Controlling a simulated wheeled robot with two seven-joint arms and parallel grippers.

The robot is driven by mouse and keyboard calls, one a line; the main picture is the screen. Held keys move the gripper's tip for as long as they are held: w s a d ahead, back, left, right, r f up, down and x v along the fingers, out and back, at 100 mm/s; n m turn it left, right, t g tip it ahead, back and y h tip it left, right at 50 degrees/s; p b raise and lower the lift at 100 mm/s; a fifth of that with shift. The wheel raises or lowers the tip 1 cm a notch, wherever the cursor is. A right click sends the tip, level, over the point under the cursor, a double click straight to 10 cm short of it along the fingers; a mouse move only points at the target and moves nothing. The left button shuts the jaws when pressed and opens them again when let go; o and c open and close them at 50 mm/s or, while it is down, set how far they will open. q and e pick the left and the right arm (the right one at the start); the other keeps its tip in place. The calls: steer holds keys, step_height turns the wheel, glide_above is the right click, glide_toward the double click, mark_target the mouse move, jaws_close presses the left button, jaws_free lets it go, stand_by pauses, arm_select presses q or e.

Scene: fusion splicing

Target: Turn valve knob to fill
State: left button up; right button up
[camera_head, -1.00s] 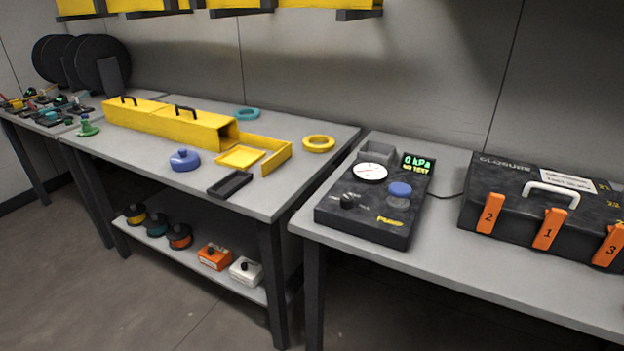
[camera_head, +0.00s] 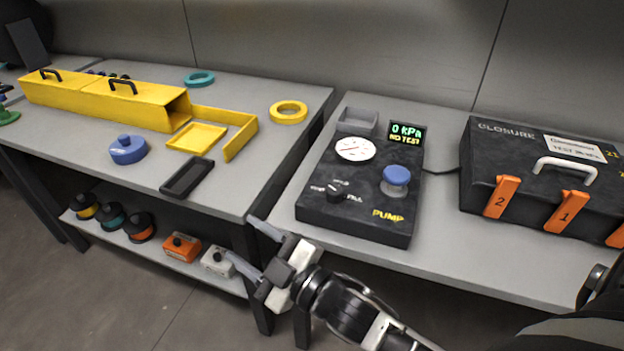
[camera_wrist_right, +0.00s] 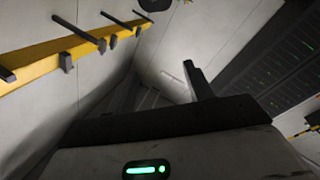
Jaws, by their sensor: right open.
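The black valve knob (camera_head: 336,193) sits at the front left of the dark pump box (camera_head: 322,215), with a FILL label beside it. The box also carries a round white gauge (camera_head: 355,149), a blue pump button (camera_head: 396,177) and a display (camera_head: 406,133) reading 0 kPa, NO TEST. My right gripper (camera_head: 243,246) is open and empty, in front of the bench gap, lower left of the knob and apart from it. In the right wrist view a dark finger (camera_wrist_right: 197,80) shows against the wall, with no knob in sight. My left gripper is out of view.
A black closure case (camera_head: 482,160) with orange latches stands right of the pump box. A grey open bin (camera_head: 357,121) is at the box's back. The left bench holds a yellow channel (camera_head: 120,103), a blue puck (camera_head: 127,150) and a black tray (camera_head: 187,178).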

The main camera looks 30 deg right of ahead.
steer(key=w+a+r+n+g+y, duration=0.15)
steer(key=a+r+n+y, duration=0.25)
steer(key=r+n+y, duration=0.5)
step_height(320, 180, up, 5)
steer(key=n+g+h, duration=1.6)
steer(key=n+h, duration=0.1)
steer(key=n, duration=1.4)
glide_above(334, 189)
steer(key=shift+t, duration=0.25)
step_height(334, 189, down, 16)
steer(key=shift+r+p, duration=0.25)
steer(key=shift+p, duration=0.1)
